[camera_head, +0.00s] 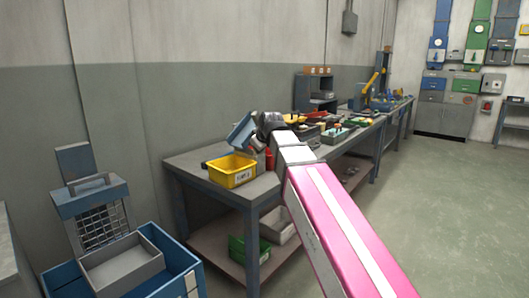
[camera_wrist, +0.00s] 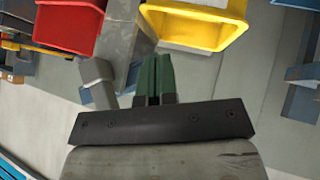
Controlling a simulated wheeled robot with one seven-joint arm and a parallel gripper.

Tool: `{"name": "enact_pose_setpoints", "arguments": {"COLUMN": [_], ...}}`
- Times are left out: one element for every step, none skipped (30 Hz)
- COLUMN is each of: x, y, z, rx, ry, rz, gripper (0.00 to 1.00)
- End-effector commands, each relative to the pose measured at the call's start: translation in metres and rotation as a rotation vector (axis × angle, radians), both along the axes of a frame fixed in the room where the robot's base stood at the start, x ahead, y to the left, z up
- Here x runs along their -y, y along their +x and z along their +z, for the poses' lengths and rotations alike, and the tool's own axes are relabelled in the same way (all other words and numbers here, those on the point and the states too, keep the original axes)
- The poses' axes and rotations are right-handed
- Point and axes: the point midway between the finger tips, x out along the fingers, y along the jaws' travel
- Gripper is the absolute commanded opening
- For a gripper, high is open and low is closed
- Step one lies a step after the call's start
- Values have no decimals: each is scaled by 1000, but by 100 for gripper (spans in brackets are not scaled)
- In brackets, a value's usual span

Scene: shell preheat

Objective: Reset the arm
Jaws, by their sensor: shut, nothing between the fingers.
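My pink and grey arm reaches forward from the lower right in the head view and ends over the near end of a long workbench (camera_head: 205,158). In the wrist view my gripper (camera_wrist: 155,62) is shut, its two dark green fingers side by side with nothing between them. In the head view the fingers are not clearly visible behind the dark wrist. A yellow bin (camera_head: 232,171) stands on the bench just left of the wrist; it also shows in the wrist view (camera_wrist: 190,40), to the upper right of the fingers.
A red bin (camera_wrist: 70,28) lies at upper left in the wrist view. A blue crate (camera_head: 180,262) with a grey tray stands on the floor at lower left. A green bin (camera_head: 240,248) is on the bench's lower shelf. Open floor (camera_head: 450,200) lies to the right.

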Motion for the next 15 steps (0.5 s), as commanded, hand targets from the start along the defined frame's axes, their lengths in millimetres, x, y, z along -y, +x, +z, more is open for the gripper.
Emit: {"name": "enact_pose_setpoints", "arguments": {"x": [12, 18, 26, 32, 39, 46, 52, 59, 67, 73, 78, 87, 93, 98, 106], "y": [-3, -4, -5, -7, -8, -11, -13, -16, -19, -22, -25, -30, -34, -38, -43], "z": [-25, -37, -54, -66, -78, -94, -106, -117, -133, -144, -155, -170, -181, -192, -207], "rx": [-39, -60, -88, -109, -130, -156, -177, -196, -223, -243, -263, -289, -309, -328, -355], "ry": [3, 6, 10, 12, 15, 18, 21, 24, 27, 30, 32, 35, 37, 39, 41], "rz": [-33, -53, -79, -98, -119, -145, -166, -186, -214, -234, -255, -284, -304, -325, -354], "gripper": [0, 0, 0, 0, 0, 0, 0, 0, 0, 0, 0, 0, 0, 0, 0]}}
